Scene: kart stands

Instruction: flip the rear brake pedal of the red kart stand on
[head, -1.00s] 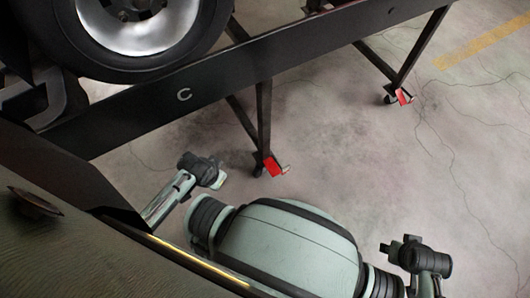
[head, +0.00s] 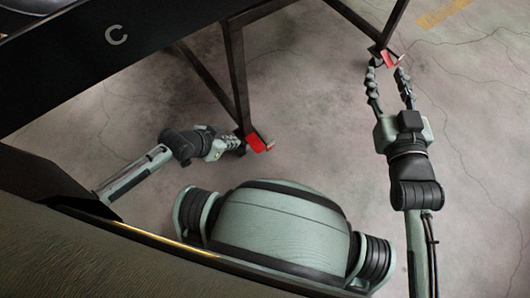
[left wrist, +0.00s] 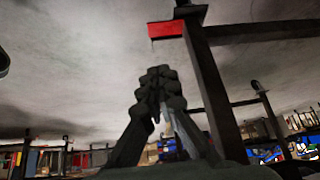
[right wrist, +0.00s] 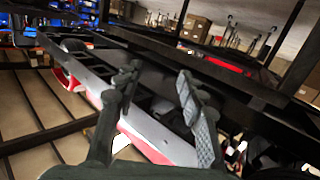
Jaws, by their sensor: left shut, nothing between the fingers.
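A red pedal (head: 258,142) sits at the foot of the nearer dark stand leg (head: 237,80) in the head view. It also shows at the top of the left wrist view (left wrist: 166,29). My left gripper (head: 239,142) is shut and empty, just left of this pedal; contact cannot be told. A second red pedal (head: 391,58) is at the foot of the farther leg (head: 392,22). My right gripper (head: 388,72) is open, its fingertips close to this farther pedal. Which pedal is the rear one, and whether either is flipped, I cannot tell.
The stand's long dark beam (head: 150,28), marked C, crosses the upper left. Bare concrete floor (head: 310,110) lies between the legs. A dark surface (head: 90,250) fills the lower left. The right wrist view shows dark rails and a red-and-white body (right wrist: 155,142).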

